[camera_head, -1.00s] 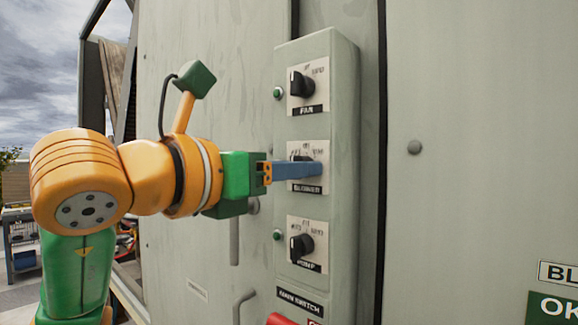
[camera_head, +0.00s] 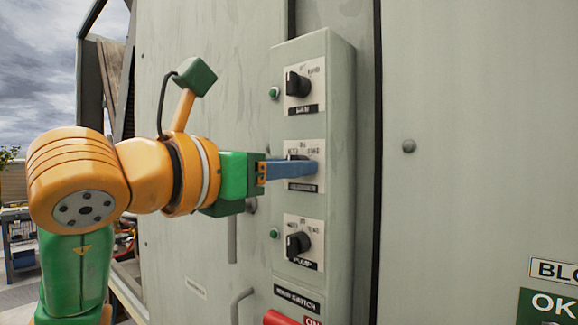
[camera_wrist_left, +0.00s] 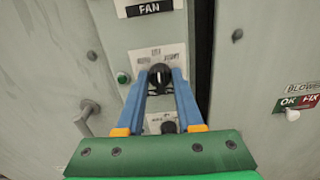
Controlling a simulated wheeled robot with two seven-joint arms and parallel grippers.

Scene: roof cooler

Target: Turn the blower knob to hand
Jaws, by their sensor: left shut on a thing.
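The blower knob (camera_wrist_left: 160,75) is black and sits on a white plate in the middle of the grey-green control box (camera_head: 343,150). In the head view my left gripper (camera_head: 312,170) covers most of it, and only its top edge shows. In the left wrist view the blue fingers of my left gripper (camera_wrist_left: 160,82) stand on both sides of the knob and are shut on it. The knob's exact pointing is hard to read. The plate's position marks are too blurred to read surely. My right gripper is not in view.
The fan knob (camera_head: 297,84) is above and the pump knob (camera_head: 297,244) below, on the same box. A red main switch (camera_head: 282,318) is at the bottom. A handle (camera_head: 243,303) stands out left of it. The panel to the right is mostly clear.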

